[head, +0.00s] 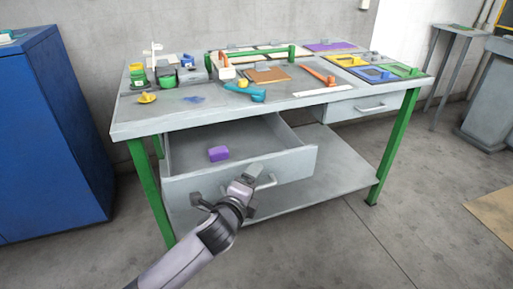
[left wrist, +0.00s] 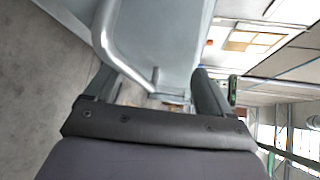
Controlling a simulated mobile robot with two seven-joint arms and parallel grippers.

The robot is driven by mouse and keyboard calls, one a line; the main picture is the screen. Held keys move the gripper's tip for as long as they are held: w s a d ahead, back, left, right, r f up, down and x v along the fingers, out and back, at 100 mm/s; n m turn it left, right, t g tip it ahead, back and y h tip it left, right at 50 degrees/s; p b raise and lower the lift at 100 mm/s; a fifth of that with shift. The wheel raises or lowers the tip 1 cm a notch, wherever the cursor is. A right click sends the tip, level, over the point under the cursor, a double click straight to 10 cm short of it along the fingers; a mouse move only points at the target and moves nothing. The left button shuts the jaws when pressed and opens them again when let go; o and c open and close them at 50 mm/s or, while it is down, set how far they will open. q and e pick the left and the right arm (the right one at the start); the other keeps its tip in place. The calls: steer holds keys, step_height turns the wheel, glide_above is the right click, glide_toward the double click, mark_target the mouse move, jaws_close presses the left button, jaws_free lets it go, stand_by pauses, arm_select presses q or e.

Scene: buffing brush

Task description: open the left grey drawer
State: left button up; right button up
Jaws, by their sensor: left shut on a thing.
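The left grey drawer (head: 240,172) under the workbench is pulled well out, its inside showing. Its metal handle (head: 268,182) is on the front panel. A purple block (head: 218,153) lies in the drawer. My left gripper (head: 253,178) is at the drawer front, shut on the handle. In the left wrist view the handle bar (left wrist: 125,65) runs between the fingers of my left gripper (left wrist: 155,90), against the grey drawer front. The exact finger contact is partly hidden. My right gripper is not in view.
The grey workbench (head: 190,118) has green legs and carries several tools and parts. A second grey drawer (head: 362,106) at the right is shut. A low shelf (head: 335,170) lies beneath. A blue cabinet (head: 50,140) stands at the left. The floor in front is clear.

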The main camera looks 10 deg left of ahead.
arm_select(q)
steer(key=shift+s+a+r+t+p, duration=0.15)
steer(key=shift+s+r+p, duration=0.05)
steer(key=shift+s+r, duration=0.25)
steer(key=shift+s+a+r+t+p, duration=0.15)
steer(key=shift+s+r, duration=0.25)
steer(key=shift+s, duration=0.05)
steer(key=c, duration=0.4)
steer(key=s, duration=0.2)
steer(key=s+f, duration=0.1)
steer(key=s+a, duration=0.1)
steer(key=s, duration=0.1)
steer(key=shift+s+f+p, duration=0.2)
steer(key=shift+s+p, duration=0.15)
steer(key=shift+p, duration=0.05)
